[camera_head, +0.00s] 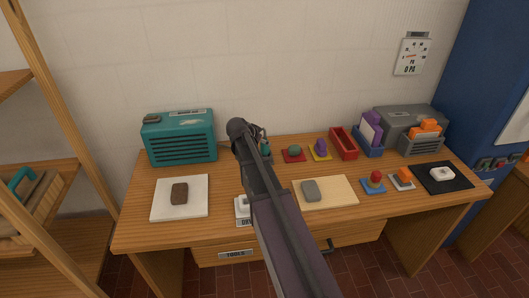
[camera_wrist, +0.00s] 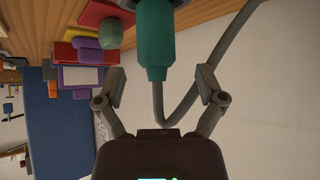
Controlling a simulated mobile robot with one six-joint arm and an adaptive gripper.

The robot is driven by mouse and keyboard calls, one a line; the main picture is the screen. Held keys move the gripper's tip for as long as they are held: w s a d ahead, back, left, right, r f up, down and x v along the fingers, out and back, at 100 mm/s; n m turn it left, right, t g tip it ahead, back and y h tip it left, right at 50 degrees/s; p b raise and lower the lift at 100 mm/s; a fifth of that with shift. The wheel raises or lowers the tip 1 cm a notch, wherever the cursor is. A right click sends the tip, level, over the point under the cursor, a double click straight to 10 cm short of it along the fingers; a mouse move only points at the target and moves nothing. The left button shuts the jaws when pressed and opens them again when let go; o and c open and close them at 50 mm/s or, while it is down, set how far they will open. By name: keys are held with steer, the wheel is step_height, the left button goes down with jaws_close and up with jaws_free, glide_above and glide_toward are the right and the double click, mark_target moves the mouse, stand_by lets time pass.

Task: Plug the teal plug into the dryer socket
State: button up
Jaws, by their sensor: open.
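The teal plug (camera_wrist: 153,45) is upright in the wrist view, between the two fingers of my gripper (camera_wrist: 162,80). The fingers are open, with a gap on each side of the plug. A grey cable (camera_wrist: 225,62) leaves the plug's near end and loops away to the upper right. In the head view only a sliver of the teal plug (camera_head: 265,148) shows beside my arm, near the back of the table. A white socket piece (camera_head: 241,207) with a partly covered label starting "DR" sits at the front, half hidden by my arm.
A teal radio-like box (camera_head: 179,137) stands at the back left of the table (camera_head: 140,228). Red (camera_head: 293,155) and yellow (camera_head: 320,151) bases with knobs stand right of my gripper, then a red tray (camera_head: 343,144). A white board (camera_head: 164,208) and beige board (camera_head: 344,190) lie in front.

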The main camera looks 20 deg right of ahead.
stand_by(0.4)
steer(key=b+x, duration=0.2)
steer(key=x, duration=0.1)
steer(key=shift+s+f+b, duration=0.15)
steer(key=shift+f+b, duration=0.15)
steer(key=shift+b+x, duration=0.7)
steer(key=shift+x, duration=0.3)
steer(key=shift+r, duration=0.1)
jaws_close()
